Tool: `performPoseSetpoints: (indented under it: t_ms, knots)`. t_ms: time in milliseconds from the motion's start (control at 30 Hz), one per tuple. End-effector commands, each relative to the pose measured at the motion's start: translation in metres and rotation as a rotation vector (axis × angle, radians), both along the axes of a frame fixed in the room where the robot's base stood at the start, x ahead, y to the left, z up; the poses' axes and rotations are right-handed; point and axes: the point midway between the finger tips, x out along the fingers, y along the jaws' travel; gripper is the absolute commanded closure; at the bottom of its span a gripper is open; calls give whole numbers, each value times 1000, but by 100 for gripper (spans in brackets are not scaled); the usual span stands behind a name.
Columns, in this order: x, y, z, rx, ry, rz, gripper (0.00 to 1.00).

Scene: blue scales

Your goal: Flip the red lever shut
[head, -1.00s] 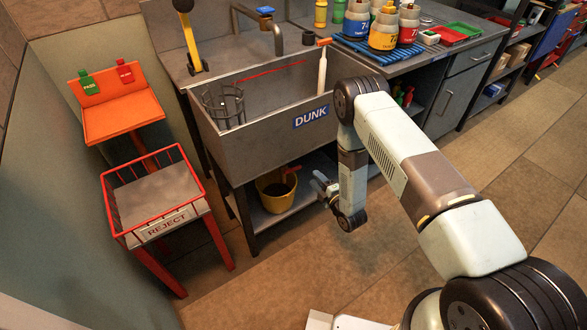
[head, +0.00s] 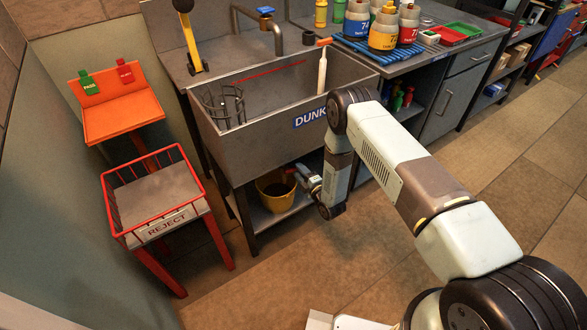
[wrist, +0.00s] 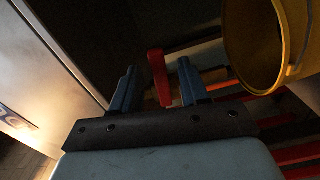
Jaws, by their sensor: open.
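The red lever (wrist: 158,78) stands up between my two blue fingers in the wrist view. A small red piece, probably the same lever, shows above the yellow bucket (head: 276,193) under the sink in the head view. My gripper (wrist: 157,72) is open, with one finger on each side of the lever; I cannot tell whether either touches it. In the head view my gripper (head: 306,178) is beneath the sink front, just right of the bucket. The lever's base and pivot are dark or hidden.
The grey sink (head: 255,140) marked DUNK hangs over the gripper. The bucket's rim (wrist: 282,50) is close on the right in the wrist view. A red-railed REJECT stand (head: 165,222) is to the left. The floor in front is clear.

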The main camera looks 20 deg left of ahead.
Motion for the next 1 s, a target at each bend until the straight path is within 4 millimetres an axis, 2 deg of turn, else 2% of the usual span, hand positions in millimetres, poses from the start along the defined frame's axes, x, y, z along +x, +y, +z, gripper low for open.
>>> performPoseSetpoints:
  t_ms: [233, 600, 1000]
  knots:
    - [16, 19, 0, 0, 0, 0, 55]
    - [19, 23, 0, -1, 1, 0, 55]
    - [19, 22, 0, -1, 1, 0, 93]
